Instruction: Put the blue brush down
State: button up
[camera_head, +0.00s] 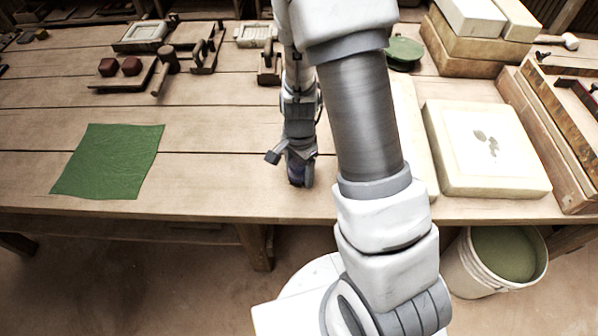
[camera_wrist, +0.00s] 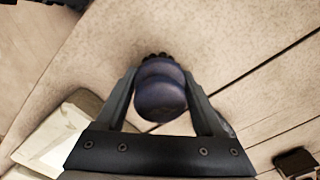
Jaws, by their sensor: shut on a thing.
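The blue brush (camera_wrist: 160,95) shows in the wrist view as a dark blue, rounded handle with dark bristles at its far end. My gripper (camera_wrist: 160,88) is shut on it, one finger on each side. In the head view the blue brush (camera_head: 296,176) is a small dark blue shape at the end of my gripper (camera_head: 298,165), low over the front part of the wooden table (camera_head: 215,170). I cannot tell whether the bristles touch the table top.
A green cloth (camera_head: 108,162) lies at the left. A pale slab (camera_head: 487,150) lies at the right, beside a wooden frame (camera_head: 545,130). Tools and a mallet (camera_head: 166,68) lie at the back. A bucket (camera_head: 495,262) stands below the front edge. Bare table lies between cloth and gripper.

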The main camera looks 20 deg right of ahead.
jog(key=shift+f, duration=0.2)
jog(key=o, duration=1.3)
jog(key=shift+r, duration=0.1)
